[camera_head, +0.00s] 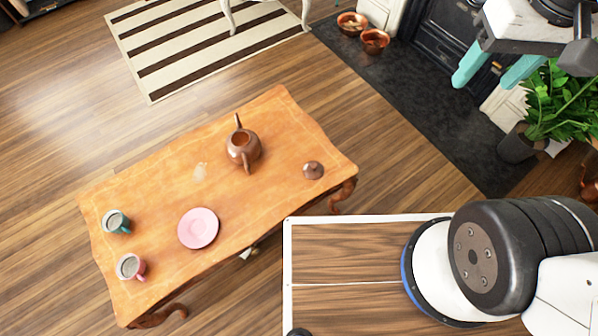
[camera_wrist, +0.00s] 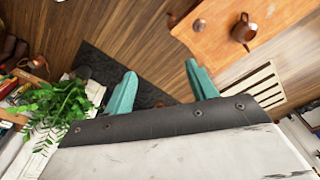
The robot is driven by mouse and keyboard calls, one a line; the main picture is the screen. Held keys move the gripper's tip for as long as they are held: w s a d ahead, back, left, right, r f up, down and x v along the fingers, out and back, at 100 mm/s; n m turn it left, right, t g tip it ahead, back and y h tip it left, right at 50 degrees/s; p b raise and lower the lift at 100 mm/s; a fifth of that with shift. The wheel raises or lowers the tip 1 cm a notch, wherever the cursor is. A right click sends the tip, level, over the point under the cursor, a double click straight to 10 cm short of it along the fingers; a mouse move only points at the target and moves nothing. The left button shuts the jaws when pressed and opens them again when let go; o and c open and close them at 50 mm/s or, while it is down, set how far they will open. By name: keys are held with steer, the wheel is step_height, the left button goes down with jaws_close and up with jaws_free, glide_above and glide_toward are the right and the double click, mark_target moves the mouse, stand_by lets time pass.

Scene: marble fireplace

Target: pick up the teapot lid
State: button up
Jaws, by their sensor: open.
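The teapot lid (camera_head: 313,170) is a small brown, round piece with a knob. It lies on the wooden table (camera_head: 160,199) near the table's right end, apart from the teapot. The brown teapot (camera_head: 243,146) stands lidless to the left of it. In the wrist view the lid (camera_wrist: 199,25) shows near the top, with the teapot (camera_wrist: 243,31) to its right. My gripper (camera_head: 492,68) has teal fingers and is at the upper right in the head view, well away from the lid. In the wrist view its fingers (camera_wrist: 160,84) are spread with nothing between them.
A pink plate (camera_head: 198,228) and two mugs, one teal (camera_head: 116,222) and one pink (camera_head: 131,267), stand on the table's left part. A potted plant (camera_head: 560,105) and the fireplace (camera_head: 445,40) are near my gripper. Copper bowls (camera_head: 374,41) sit on the dark hearth (camera_head: 420,115).

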steer(key=w+a+f, duration=0.5)
steer(key=w+f, duration=0.3)
steer(key=w, duration=0.4)
steer(key=g, duration=0.1)
glide_above(314, 165)
steer(key=f, duration=4.1)
steer(key=shift+s+f, duration=0.2)
steer(key=shift+f, duration=0.05)
steer(key=f, duration=0.7)
steer(key=shift+w+f, duration=0.25)
steer(key=shift+f, duration=0.1)
steer(key=c, duration=1.2)
steer(key=shift+s, duration=0.1)
